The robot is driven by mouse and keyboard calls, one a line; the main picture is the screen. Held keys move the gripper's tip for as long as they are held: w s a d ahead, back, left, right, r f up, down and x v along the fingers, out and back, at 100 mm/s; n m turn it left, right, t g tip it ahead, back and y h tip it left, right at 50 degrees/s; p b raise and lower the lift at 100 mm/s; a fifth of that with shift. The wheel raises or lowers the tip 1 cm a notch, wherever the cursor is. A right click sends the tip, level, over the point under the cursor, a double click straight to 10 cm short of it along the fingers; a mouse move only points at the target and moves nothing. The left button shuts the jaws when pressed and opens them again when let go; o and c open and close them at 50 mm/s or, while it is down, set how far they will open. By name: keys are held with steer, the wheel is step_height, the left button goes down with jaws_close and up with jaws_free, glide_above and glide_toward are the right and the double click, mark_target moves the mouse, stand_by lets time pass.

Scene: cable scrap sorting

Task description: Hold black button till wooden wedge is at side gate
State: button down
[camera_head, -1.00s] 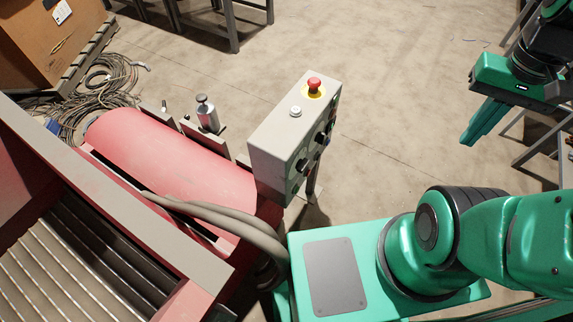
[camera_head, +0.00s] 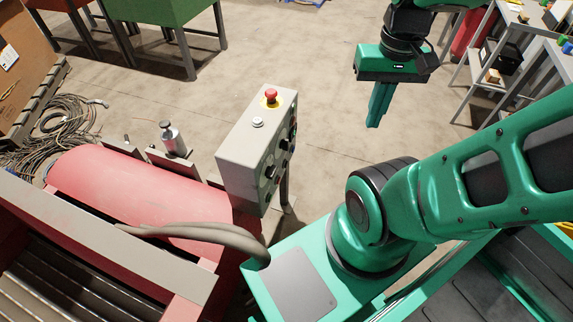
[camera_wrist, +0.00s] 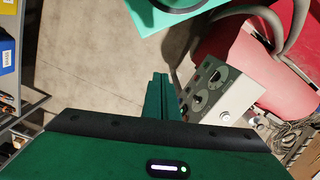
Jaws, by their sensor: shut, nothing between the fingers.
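A grey control box (camera_head: 248,140) stands on a post, with a red mushroom button (camera_head: 270,95) on a yellow disc and a white button (camera_head: 257,123) on top. Its right side face carries several dark controls, seen edge-on; I cannot tell which is the black button. In the wrist view the box (camera_wrist: 240,95) shows its face with round black controls (camera_wrist: 200,101). My gripper (camera_head: 375,124) is shut and empty, pointing down, to the right of the box and apart from it. Its fingers show in the wrist view (camera_wrist: 160,80). I see no wooden wedge, and cannot make out the side gate.
A red machine (camera_head: 130,190) with a roller-like cover and slatted bed (camera_head: 50,280) lies left of the box. Grey hoses (camera_head: 200,232) run beside it. Coiled cable (camera_head: 45,135) lies on the floor. Shelving (camera_head: 490,80) stands at right. The floor behind the box is clear.

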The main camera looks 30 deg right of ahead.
mark_target(286, 164)
steer(key=w+d+f+n+g+y, duration=0.1)
steer(key=w+d+f+n, duration=0.15)
steer(key=w+f, duration=0.45)
steer(key=w+d+f+n+y, duration=0.15)
steer(key=w+d+f, duration=0.3)
steer(key=f, duration=0.55)
steer(key=w+a+f+t+y, duration=0.1)
steer(key=w+f+t+y, duration=0.1)
steer(key=f, duration=1.1)
steer(key=w+a+f+m+t+y, duration=0.1)
steer(key=w+a+f+t+y, duration=0.1)
steer(key=f, duration=1.1)
steer(key=shift+w+f+t+y, duration=0.4)
steer(key=shift+w+t+y, duration=0.05)
steer(key=shift+t+y, duration=0.5)
steer(key=shift+w, duration=0.1)
steer(key=w+a, duration=0.5)
steer(key=w, duration=0.1)
steer(key=shift+w+a, duration=0.2)
steer(key=shift+w, duration=0.2)
